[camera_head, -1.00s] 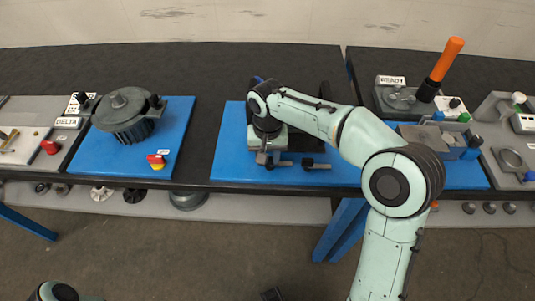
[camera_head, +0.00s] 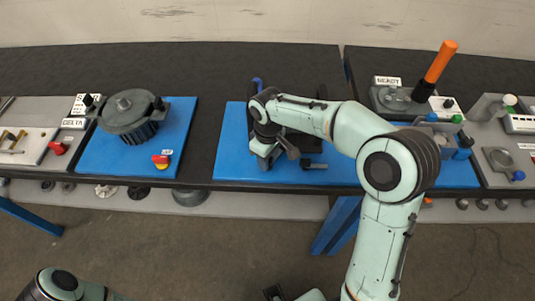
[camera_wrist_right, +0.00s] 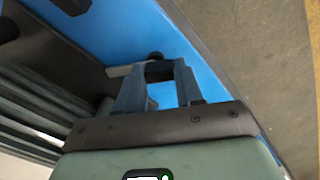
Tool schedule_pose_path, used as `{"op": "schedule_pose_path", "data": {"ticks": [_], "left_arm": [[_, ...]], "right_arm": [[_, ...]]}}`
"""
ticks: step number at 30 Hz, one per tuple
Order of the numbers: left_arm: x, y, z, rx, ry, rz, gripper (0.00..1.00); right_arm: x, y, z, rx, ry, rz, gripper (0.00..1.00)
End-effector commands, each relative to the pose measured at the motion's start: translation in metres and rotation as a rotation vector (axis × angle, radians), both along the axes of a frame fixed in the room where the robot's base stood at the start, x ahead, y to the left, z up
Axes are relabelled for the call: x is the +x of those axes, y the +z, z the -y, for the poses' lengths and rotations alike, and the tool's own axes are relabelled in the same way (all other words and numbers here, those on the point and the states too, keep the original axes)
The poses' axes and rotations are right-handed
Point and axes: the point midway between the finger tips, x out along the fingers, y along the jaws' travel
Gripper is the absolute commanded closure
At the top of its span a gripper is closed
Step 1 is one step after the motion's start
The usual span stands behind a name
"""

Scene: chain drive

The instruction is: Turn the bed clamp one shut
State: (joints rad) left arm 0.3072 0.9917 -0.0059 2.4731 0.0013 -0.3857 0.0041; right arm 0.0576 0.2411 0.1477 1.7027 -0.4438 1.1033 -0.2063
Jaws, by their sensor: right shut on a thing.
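My right gripper (camera_head: 265,163) is low over the front edge of the blue plate, to the left of a small dark clamp lever (camera_head: 314,166). In the right wrist view its two grey fingers (camera_wrist_right: 159,72) are closed on a dark piece (camera_wrist_right: 160,69), which I take to be the handle of bed clamp one. A pale bar and a round black knob (camera_wrist_right: 155,56) show just beyond the fingertips. In the head view my gripper and wrist hide most of the held clamp.
The blue plate (camera_head: 228,150) lies on the black bench. To its left a dark grey pot-like housing (camera_head: 130,112) stands on another blue plate beside a red and yellow button (camera_head: 161,161). At right are an orange-handled lever (camera_head: 440,62) and a grey box fixture.

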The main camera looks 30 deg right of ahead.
Motion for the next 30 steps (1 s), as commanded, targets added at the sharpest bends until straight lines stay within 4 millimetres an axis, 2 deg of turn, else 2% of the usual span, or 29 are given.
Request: {"op": "schedule_pose_path", "data": {"ticks": [15, 30], "left_arm": [[0.011, 0.021, 0.0, 0.0, 0.0, 0.012, 0.42], [0.015, 0.027, 0.0, 0.0, 0.0, 0.017, 0.42]], "right_arm": [[-0.001, 0.002, 0.002, 0.001, 0.43, 0.001, 0.94], [-0.002, 0.001, 0.002, 0.0, 0.588, 0.001, 0.94]]}}
